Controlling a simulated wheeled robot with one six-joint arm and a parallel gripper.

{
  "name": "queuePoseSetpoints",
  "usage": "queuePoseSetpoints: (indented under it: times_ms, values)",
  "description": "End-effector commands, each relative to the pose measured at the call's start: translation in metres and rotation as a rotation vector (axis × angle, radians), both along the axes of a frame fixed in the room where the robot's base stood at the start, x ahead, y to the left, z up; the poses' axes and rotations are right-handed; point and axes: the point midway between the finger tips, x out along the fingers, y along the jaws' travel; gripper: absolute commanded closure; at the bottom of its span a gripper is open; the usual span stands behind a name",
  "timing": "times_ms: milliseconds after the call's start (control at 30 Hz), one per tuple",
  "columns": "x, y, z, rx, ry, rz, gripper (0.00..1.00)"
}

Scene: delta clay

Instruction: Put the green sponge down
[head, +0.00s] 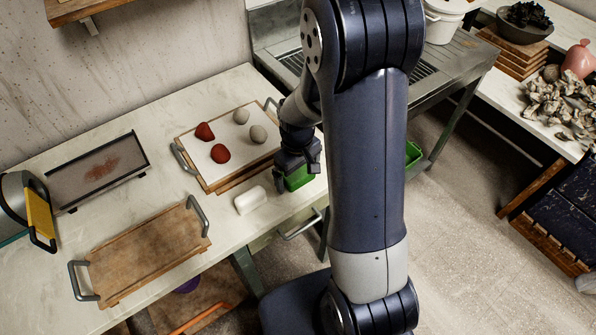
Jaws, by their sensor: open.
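The green sponge (297,179) is at the right end of the pale worktop, beside the wooden tray with the white surface. My gripper (296,176) is open and points down right at the sponge, with its fingers around or beside it. My gripper and arm hide part of the sponge. I cannot tell whether the fingers touch it, or whether its underside rests fully on the worktop.
A white block (250,200) lies left of the sponge. The tray (187,164) behind holds red and grey lumps. An empty wooden tray (146,252) and a dark-framed slab (97,172) are further left. The worktop's front edge (285,217) is close to the sponge.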

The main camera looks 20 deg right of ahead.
Motion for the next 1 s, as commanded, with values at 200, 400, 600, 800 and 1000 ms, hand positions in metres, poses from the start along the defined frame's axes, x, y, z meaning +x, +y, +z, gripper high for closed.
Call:
queuePoseSetpoints:
  times_ms: [200, 400, 600, 800, 1000]
  values:
    - [0.0, 0.0, 0.006, 0.0, 0.0, 0.0, 0.0]
    - [0.001, 0.0, 0.036, 0.0, -0.005, 0.0, 0.0]
    - [0.003, 0.0, 0.08, 0.0, -0.005, 0.0, 0.0]
    - [0.003, 0.001, 0.112, -0.001, -0.004, 0.0, 0.0]
    - [0.002, 0.001, 0.123, 0.0, 0.0, 0.0, 0.0]
